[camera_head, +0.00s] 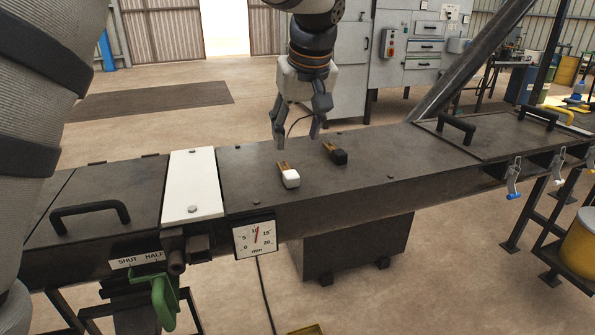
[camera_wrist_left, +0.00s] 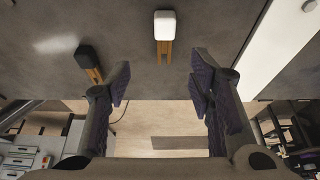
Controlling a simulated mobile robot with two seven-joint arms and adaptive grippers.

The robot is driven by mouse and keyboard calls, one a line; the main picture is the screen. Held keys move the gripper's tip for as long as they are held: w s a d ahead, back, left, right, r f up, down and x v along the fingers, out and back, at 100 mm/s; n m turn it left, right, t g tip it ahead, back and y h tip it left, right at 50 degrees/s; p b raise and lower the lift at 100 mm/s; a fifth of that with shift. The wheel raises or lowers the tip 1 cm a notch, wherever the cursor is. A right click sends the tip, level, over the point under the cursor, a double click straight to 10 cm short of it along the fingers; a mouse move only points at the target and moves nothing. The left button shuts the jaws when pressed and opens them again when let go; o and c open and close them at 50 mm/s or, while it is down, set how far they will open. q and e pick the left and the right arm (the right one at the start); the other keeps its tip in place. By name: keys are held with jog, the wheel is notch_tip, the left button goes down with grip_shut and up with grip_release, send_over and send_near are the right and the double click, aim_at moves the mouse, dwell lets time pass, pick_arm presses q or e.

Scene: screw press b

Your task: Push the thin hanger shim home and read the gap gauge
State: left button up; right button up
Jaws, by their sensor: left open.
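Two brass strips with knobs lie on the dark steel top. One has a white knob (camera_head: 290,179), the other a black knob (camera_head: 337,156) to its right and farther back. I cannot tell which one is the thin shim. In the left wrist view the white knob (camera_wrist_left: 165,24) is at top centre and the black knob (camera_wrist_left: 88,56) is left of it. My left gripper (camera_head: 297,140) is open and empty, above and behind the strips, its fingers pointing down. The gap gauge (camera_head: 255,239) hangs on the front edge; its red needle points near 10 mm.
A white plate (camera_head: 192,186) crosses the top left of the strips. A green lever (camera_head: 163,298) hangs below labels reading SHUT and HALF. Black handles (camera_head: 90,213) stand on the panels at either end. The top right of the black knob is clear.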

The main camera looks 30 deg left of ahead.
aim_at(289, 171)
pick_arm(q)
jog(key=x, duration=0.6)
jog(key=s+x, duration=0.1)
jog(key=x, duration=0.2)
jog(key=shift+f, duration=0.55)
grip_shut()
